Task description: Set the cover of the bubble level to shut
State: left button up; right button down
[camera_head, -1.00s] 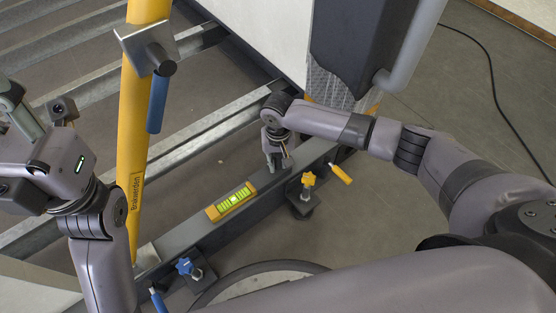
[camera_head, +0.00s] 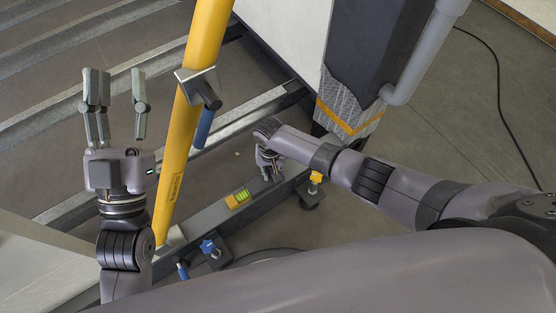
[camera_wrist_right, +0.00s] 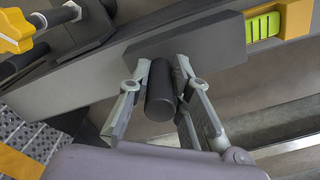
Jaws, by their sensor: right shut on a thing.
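The bubble level, a yellow frame with a bright green vial, sits on the dark grey beam in the head view (camera_head: 234,202). It also shows at the upper right of the right wrist view (camera_wrist_right: 294,18). Its cover, a flat dark grey plate (camera_wrist_right: 215,35) with a black cylindrical knob (camera_wrist_right: 160,92), lies along the beam. The cover hides part of the level; the yellow end and part of the green vial show. My right gripper (camera_head: 268,176) is shut on the knob, its fingers on both sides of it. My left gripper (camera_head: 118,76) is open and empty, raised left of the yellow post.
A yellow post (camera_head: 190,110) with a blue handle (camera_head: 203,128) stands between my arms. A yellow knob (camera_head: 316,177) and a blue knob (camera_head: 208,246) sit beside the beam. A dark column with a grey pipe (camera_head: 416,50) stands at the right. Floor at the far right is mostly clear.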

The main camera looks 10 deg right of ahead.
aim_at(258, 184)
jog(key=a, duration=0.1)
jog(key=s+a, duration=0.1)
jog(key=a, duration=0.1)
jog(key=a+p, duration=0.1)
jog(key=a, duration=0.1)
jog(key=shift+s+a+r, duration=0.15)
jog(key=shift+a+r, duration=0.1)
jog(key=shift+r, duration=0.05)
jog(key=shift+s+a, duration=0.1)
jog(key=shift+a, duration=0.05)
pick_arm(q)
notch_tip(258, 184, down, 6)
jog(key=w+g+y, duration=0.1)
jog(key=w+g, duration=0.1)
jog(key=g, duration=0.2)
jog(key=shift+w+a+f+y, duration=0.15)
jog(key=shift+w+a+y, duration=0.15)
jog(key=shift+a, duration=0.05)
pick_arm(e)
jog(key=shift+f, duration=0.1)
jog(key=c, duration=1.8)
grip_release()
jog(key=o, duration=0.4)
jog(key=shift+s+d+f, duration=0.1)
jog(key=shift+s+d, duration=0.1)
jog(key=shift+c, duration=0.2)
notch_tip(258, 184, up, 12)
